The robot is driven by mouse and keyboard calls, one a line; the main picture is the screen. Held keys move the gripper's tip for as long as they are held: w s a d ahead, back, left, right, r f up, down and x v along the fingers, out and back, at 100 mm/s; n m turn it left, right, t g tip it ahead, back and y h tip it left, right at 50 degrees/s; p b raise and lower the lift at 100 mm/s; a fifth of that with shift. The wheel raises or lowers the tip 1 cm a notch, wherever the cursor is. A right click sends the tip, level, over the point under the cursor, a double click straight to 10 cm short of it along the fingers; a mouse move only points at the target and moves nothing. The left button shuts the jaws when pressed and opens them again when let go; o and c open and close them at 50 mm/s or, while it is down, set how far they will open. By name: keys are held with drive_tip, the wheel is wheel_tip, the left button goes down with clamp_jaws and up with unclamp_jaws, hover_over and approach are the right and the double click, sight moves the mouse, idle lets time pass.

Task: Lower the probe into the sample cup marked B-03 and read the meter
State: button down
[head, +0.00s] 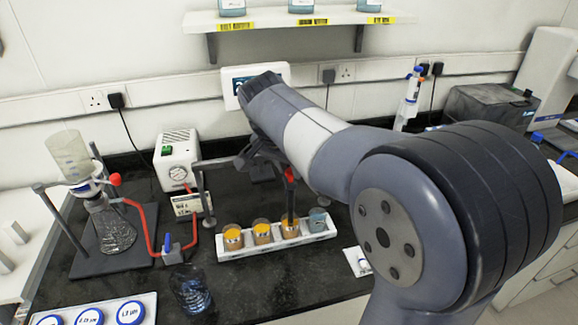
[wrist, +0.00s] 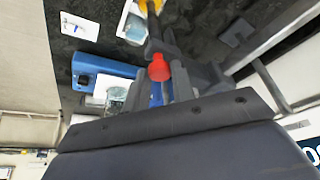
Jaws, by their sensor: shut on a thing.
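My gripper (head: 272,158) is shut on a dark probe with a red top (head: 290,174); the red top shows between the fingers in the wrist view (wrist: 158,68). The probe hangs upright over a white rack (head: 262,247). Its lower end meets the third cup from the left (head: 290,228) in the head view; I cannot tell how deep it is. Two more orange-filled cups (head: 232,237) (head: 262,232) stand to its left and a grey-blue cup (head: 318,221) to its right. Cup markings are unreadable. A small box with a display (head: 188,204), perhaps the meter, stands left of the rack; its reading is illegible.
A filter flask (head: 115,232) with red tubing and a gauged pump (head: 178,160) stand at the left. A dark glass vessel (head: 192,290) and a tray of blue-ringed discs (head: 95,312) are in front. A white card (head: 358,261) lies right of the rack. Bare bench lies before the rack.

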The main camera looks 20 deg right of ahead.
wheel_tip(320, 180, up, 6)
drive_tip(key=p, duration=0.4)
drive_tip(key=shift+r, duration=0.15)
drive_tip(key=shift+w, duration=0.1)
drive_tip(key=shift+r, duration=0.1)
drive_tip(key=c, duration=1.4)
unclamp_jaws()
drive_tip(key=shift+o, duration=1.2)
drive_tip(key=v, duration=1)
drive_tip(key=shift+r, duration=0.3)
drive_tip(key=shift+f, duration=0.1)
